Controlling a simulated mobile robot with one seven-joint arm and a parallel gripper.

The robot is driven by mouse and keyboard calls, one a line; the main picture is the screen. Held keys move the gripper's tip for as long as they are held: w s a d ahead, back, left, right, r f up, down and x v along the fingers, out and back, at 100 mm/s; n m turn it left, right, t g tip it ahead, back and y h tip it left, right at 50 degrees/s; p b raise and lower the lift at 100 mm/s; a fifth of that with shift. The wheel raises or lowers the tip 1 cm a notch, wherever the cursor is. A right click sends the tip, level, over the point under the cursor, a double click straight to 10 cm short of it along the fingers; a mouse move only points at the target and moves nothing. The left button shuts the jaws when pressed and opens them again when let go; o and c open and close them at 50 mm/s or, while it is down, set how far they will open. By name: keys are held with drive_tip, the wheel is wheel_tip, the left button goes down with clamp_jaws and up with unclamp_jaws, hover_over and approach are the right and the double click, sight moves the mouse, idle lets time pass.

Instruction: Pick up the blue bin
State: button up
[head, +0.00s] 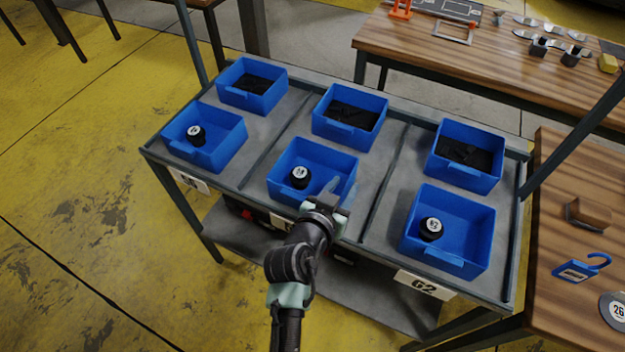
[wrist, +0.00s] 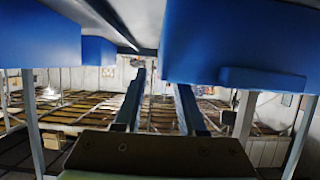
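Several blue bins stand in two rows on a grey rack. The front middle bin (head: 313,172) holds a black round part with a white label. The front left bin (head: 206,138) and front right bin (head: 447,230) each hold a similar part. The back bins (head: 251,84) (head: 349,115) (head: 465,155) hold dark pieces. My gripper (head: 341,189) is at the front right corner of the front middle bin. Its fingers stand apart with nothing between them in the wrist view (wrist: 158,105). A blue bin (wrist: 240,40) shows close to their right there. Contact cannot be told.
The grey rack (head: 385,195) has raised rails, dividers and a lower shelf. A wooden table (head: 440,52) with small parts stands behind. Another wooden table (head: 560,215) at right bears a blue padlock-shaped item (head: 582,268).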

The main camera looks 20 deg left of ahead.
drive_tip(key=shift+x, duration=1.3)
clamp_jaws()
idle(0.5)
